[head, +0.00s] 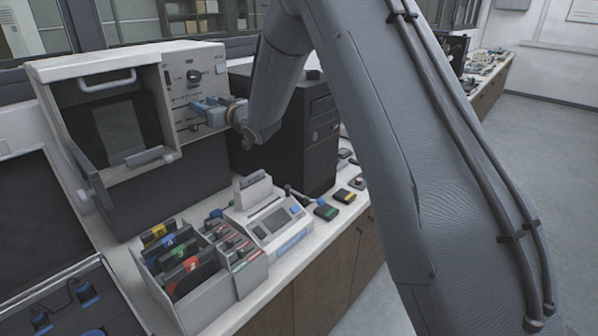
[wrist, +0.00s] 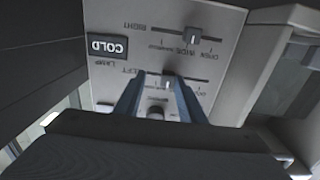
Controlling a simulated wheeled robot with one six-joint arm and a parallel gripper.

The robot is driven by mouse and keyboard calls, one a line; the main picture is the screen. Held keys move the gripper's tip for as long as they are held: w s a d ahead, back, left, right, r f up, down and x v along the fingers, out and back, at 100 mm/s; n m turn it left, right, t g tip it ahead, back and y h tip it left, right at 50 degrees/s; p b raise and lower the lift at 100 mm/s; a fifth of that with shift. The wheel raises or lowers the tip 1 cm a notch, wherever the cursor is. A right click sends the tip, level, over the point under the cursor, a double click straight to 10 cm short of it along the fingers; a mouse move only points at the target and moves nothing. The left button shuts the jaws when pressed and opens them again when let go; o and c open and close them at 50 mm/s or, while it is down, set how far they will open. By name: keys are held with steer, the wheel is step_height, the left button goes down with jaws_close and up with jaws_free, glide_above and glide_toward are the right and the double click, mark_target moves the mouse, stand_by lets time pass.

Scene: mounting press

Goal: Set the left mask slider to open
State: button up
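The press's control panel (head: 193,80) faces my gripper (head: 203,106); the panel also appears upside down in the wrist view. The fingers hide most of this slider's position labels. The right slider's knob (wrist: 191,38) sits close to the WIDE mark.
A COLD lamp (wrist: 107,47) and a round knob (wrist: 155,112) are on the panel. The press's window door with a handle (head: 107,80) is left of it. A black computer tower (head: 310,130), a grey rack of cartridges (head: 215,312) and a small instrument (head: 270,222) stand nearby.

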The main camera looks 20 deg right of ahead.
steer(key=d+b+v, duration=0.1)
steer(key=b+v, duration=0.2)
steer(key=v, duration=0.5)
steer(key=s+d+f+m+g+h+b, duration=0.1)
steer(key=s+d+f+m+g+h, duration=0.1)
steer(key=s+d+f+h, duration=0.2)
steer(key=s+d+f+m+g+h+b, duration=0.2)
steer(key=s+d+f, duration=0.6)
steer(key=f, duration=0.5)
steer(key=shift+s+d+m+g+h, duration=0.35)
steer(key=shift+d+g+h, duration=0.45)
steer(key=shift+d+h, duration=0.4)
steer(key=shift+a+r, duration=0.1)
steer(key=shift+a, duration=0.1)
